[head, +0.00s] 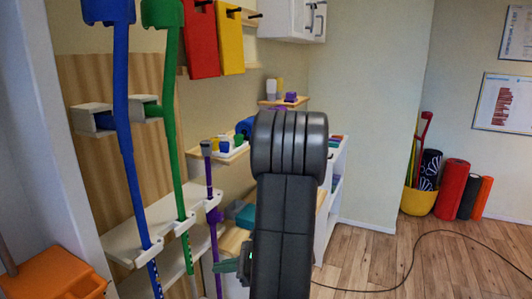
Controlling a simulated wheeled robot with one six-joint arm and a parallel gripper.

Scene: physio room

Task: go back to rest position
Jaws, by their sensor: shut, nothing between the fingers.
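My black arm stands upright in the centre of the head view, its large ribbed joint at the top and a padded link running down out of the frame. My gripper (226,266) shows small at the lower left of that link, with greenish fingers pointing left. It is shut and nothing is seen in it. The arm hides part of the gripper and part of the shelves behind. The gripper appears close to the purple stick in the picture; I cannot tell the distance between them.
A blue crutch (130,150), a green crutch (175,120) and a purple stick (212,220) stand in wall racks at left. An orange bin (50,285) is lower left. Rolled mats (452,188) and a yellow bucket (417,201) stand far right. A cable (412,255) crosses the open wooden floor.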

